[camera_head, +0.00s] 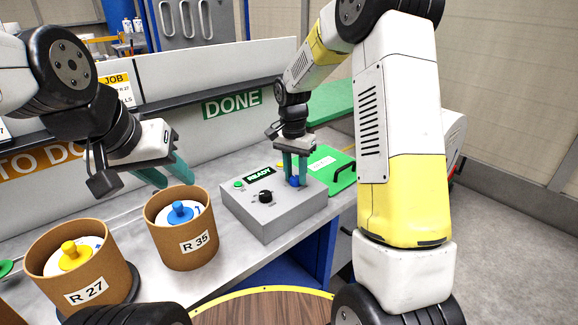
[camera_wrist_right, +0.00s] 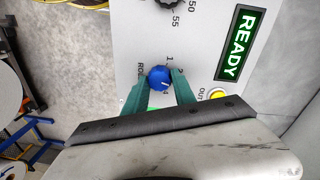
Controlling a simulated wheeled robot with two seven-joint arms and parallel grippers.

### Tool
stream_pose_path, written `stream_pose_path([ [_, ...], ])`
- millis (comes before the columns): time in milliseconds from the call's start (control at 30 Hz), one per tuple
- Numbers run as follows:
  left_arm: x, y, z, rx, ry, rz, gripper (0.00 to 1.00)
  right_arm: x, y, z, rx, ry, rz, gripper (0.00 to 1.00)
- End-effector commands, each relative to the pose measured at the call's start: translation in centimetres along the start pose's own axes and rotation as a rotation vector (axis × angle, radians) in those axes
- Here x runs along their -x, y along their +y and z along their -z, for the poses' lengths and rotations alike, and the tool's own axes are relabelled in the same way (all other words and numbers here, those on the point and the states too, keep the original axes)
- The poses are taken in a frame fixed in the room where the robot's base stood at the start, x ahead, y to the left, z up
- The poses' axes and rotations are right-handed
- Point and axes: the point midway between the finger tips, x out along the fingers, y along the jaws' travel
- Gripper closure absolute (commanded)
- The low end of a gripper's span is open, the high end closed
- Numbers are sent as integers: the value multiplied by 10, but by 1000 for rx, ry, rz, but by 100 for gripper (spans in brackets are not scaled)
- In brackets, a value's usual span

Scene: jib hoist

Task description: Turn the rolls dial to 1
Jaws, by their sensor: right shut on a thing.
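The rolls dial is a blue knob (camera_wrist_right: 158,77) on the grey control box (camera_head: 262,212). In the head view most of it is hidden by the fingers. My right gripper (camera_head: 295,176) reaches down from above with its green fingers shut on the knob, one on each side. In the right wrist view, printed marks 1, 2 and 4 show around the knob, and part of its label is covered. I cannot tell for certain which mark the knob's pointer faces. My left gripper (camera_head: 164,177) is open and empty above the R 35 drum.
A black knob (camera_head: 265,197), a green button and a lit READY sign (camera_head: 258,174) are on the same box. Drums R 35 (camera_head: 188,247) and R 27 (camera_head: 110,275) stand to its left. A green plate (camera_head: 328,165) with a black handle lies behind the box.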

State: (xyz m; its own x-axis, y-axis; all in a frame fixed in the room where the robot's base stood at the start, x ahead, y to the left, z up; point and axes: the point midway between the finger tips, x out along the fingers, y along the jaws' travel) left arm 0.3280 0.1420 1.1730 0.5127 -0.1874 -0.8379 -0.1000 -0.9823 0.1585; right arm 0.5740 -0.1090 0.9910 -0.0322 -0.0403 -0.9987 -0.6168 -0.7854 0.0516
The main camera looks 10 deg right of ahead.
Motion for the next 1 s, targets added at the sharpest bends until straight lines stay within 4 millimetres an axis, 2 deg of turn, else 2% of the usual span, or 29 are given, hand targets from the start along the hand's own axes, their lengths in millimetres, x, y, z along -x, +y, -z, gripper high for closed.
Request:
stream_pose_path([
  [1000, 0, 0, 0, 0, 0, 0, 64, 1, 0, -1, 935, 50, 0, 100],
])
